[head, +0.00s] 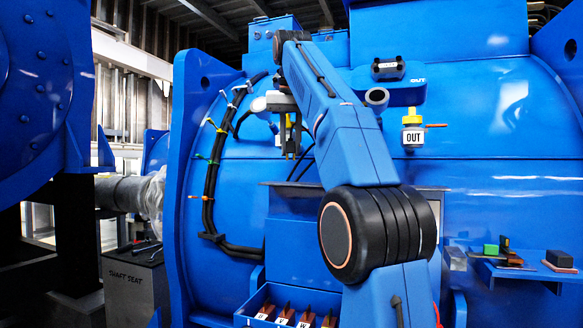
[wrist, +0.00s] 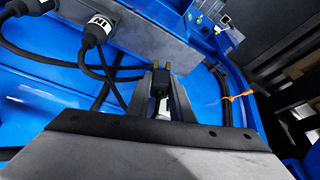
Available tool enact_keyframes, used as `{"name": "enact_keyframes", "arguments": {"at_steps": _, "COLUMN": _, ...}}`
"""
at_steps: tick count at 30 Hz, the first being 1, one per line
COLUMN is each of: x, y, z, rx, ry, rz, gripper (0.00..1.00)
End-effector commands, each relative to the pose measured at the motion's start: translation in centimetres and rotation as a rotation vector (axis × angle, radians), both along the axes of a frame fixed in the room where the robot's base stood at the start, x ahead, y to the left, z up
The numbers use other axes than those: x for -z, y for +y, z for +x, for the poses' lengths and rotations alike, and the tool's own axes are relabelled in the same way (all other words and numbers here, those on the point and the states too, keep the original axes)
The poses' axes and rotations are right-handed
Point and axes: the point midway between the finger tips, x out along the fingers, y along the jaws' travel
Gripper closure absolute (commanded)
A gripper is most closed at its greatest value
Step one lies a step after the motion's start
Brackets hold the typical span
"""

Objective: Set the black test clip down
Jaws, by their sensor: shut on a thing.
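My gripper (head: 290,150) hangs in front of the blue motor housing, left of centre in the head view, with its fingers pointing down. In the wrist view my gripper (wrist: 161,76) is shut on the black test clip (wrist: 160,90). The clip is a small black body with two brass-coloured prongs sticking out past the fingertips. Most of its body is hidden between the fingers. In the head view the clip is too small to tell from the dark fingers.
A blue shelf (head: 527,273) at right holds a green block (head: 491,250) and other small pieces. A blue tray (head: 256,299) with labelled pieces sits low at centre. Black cables (head: 211,190) run down the housing at left. A cabled connector (wrist: 95,34) shows in the wrist view.

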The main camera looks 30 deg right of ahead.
Motion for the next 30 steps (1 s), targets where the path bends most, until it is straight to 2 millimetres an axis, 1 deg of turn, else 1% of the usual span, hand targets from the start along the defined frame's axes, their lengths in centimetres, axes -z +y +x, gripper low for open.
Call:
{"name": "enact_keyframes", "arguments": {"at_steps": 9, "x": 1.7, "y": 0.0, "z": -0.1, "rx": -0.001, "ry": 0.001, "rz": 0.000, "gripper": 1.00}}
{"name": "enact_keyframes", "arguments": {"at_steps": 16, "x": 2.6, "y": 0.0, "z": -0.1, "rx": -0.001, "ry": 0.000, "rz": 0.000, "gripper": 1.00}}
{"name": "enact_keyframes", "arguments": {"at_steps": 24, "x": 5.4, "y": 0.1, "z": -0.2, "rx": -0.001, "ry": 0.002, "rz": 0.001, "gripper": 1.00}}
{"name": "enact_keyframes", "arguments": {"at_steps": 25, "x": 5.6, "y": -0.2, "z": 0.1, "rx": 0.000, "ry": 0.003, "rz": 0.001, "gripper": 1.00}}
{"name": "enact_keyframes", "arguments": {"at_steps": 30, "x": 6.0, "y": -0.6, "z": 0.4, "rx": 0.000, "ry": 0.000, "rz": 0.000, "gripper": 1.00}}
